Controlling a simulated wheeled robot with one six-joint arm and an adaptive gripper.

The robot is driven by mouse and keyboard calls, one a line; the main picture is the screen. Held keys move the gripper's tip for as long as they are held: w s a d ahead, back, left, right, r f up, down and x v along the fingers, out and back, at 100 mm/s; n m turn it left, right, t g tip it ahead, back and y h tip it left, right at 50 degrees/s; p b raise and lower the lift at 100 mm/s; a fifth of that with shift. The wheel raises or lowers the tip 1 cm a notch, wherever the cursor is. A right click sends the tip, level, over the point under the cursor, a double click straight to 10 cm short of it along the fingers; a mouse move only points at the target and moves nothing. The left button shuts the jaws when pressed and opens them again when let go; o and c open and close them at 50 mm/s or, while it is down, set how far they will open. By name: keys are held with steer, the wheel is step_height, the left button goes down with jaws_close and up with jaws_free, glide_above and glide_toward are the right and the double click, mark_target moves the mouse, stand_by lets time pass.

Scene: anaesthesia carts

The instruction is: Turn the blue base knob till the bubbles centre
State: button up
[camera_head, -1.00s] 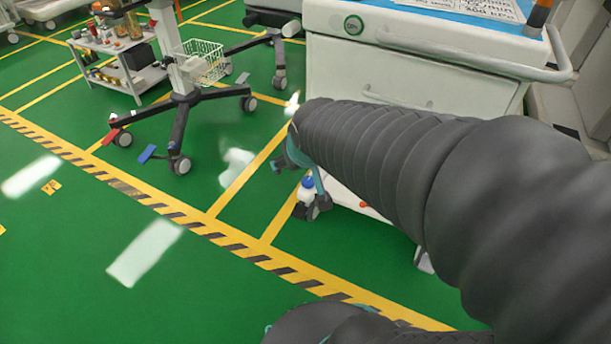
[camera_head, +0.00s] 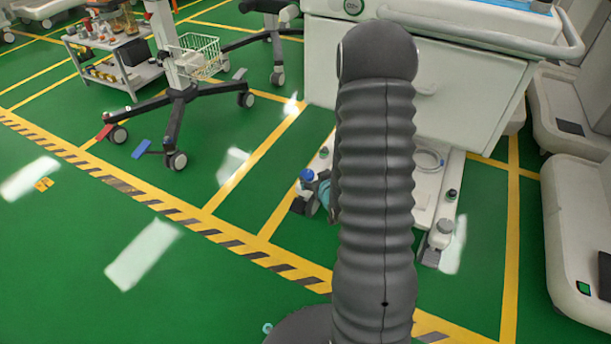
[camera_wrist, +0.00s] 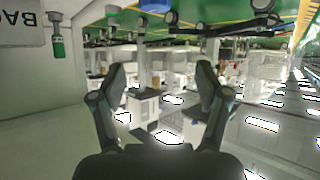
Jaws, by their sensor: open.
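The blue knob (camera_head: 306,174) sits on a white fitting at the left corner of the cart's low white base (camera_head: 425,190) in the head view. No bubbles can be made out. My arm stands in front of the base and hides its middle. A teal part of my arm shows just right of the blue knob; I cannot tell if they touch. In the wrist view my gripper (camera_wrist: 160,85) is open, with its two fingers wide apart and nothing between them.
The white cart (camera_head: 460,95) with a front rail rises above the base. A wheeled stand (camera_head: 185,95) with a wire basket (camera_head: 200,55) and a shelf trolley (camera_head: 115,70) stand at upper left. White units (camera_head: 580,225) line the right.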

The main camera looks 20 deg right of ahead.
steer(key=t, duration=0.1)
glide_toward(308, 174)
steer(key=shift+m, duration=0.3)
steer(key=b+x, duration=0.1)
steer(key=x, duration=0.9)
steer(key=shift+w+f, duration=0.1)
steer(key=shift+w, duration=0.15)
steer(key=c, duration=1.2)
